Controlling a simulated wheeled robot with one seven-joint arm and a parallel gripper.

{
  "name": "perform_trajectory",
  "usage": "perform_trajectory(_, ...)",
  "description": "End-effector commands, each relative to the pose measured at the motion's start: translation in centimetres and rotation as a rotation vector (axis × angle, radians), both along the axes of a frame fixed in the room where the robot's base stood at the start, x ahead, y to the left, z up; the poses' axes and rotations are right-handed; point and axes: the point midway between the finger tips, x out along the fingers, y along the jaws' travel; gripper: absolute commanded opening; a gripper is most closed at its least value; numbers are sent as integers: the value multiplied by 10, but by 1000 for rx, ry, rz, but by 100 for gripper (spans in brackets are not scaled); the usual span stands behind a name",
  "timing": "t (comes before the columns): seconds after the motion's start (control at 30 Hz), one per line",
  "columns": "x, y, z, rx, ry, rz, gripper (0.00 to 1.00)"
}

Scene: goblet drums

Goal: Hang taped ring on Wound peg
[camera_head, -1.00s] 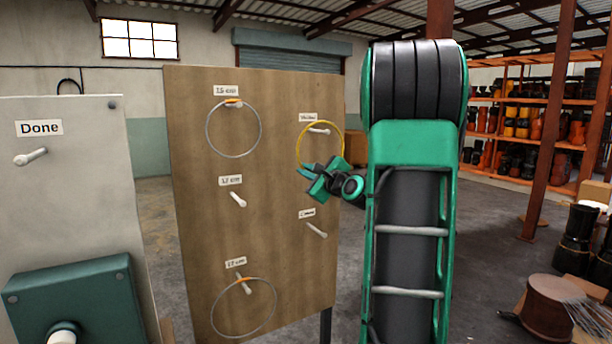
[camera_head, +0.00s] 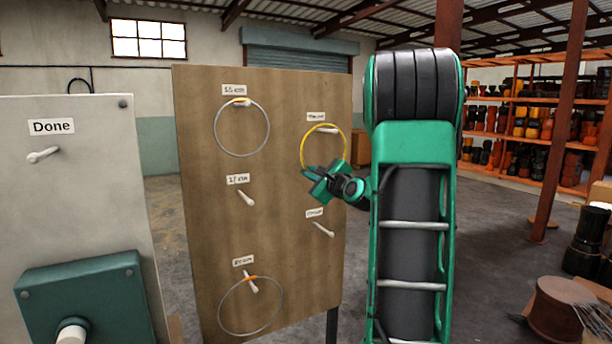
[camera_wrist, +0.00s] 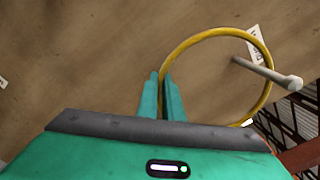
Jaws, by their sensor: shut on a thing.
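A thin yellow ring (camera_head: 302,147) is in my gripper (camera_head: 310,173), in front of the upper right of a wooden board. My gripper is shut on the ring's lower left side, which also shows in the wrist view (camera_wrist: 160,76). The upper right peg (camera_head: 331,130) is pale and slants outward; its label is too blurred to read surely. In the wrist view, the peg's base (camera_wrist: 240,63) appears inside the ring's outline, and its tip crosses in front of the ring's right side. The ring appears to be around the peg, apart from its shaft.
The wooden board (camera_head: 275,190) has other pegs. Grey rings with orange patches hang at its upper left (camera_head: 216,125) and lower left (camera_head: 220,312). A grey "Done" panel (camera_head: 90,200) with a peg stands at left. Drums (camera_head: 555,305) stand at lower right.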

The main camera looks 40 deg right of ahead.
Motion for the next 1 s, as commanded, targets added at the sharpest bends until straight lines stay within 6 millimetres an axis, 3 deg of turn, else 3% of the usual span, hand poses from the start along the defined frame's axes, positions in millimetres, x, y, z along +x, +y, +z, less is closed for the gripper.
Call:
perform_trajectory(0.17,0,0,0,0,-1,-1,0)
perform_trajectory(0.27,0,0,0,0,-1,-1,25)
perform_trajectory(0.3,0,0,0,0,-1,-1,28)
perform_trajectory(0.67,-5,0,0,1,0,-2,28)
perform_trajectory(1.0,-60,13,0,1,-1,-5,28)
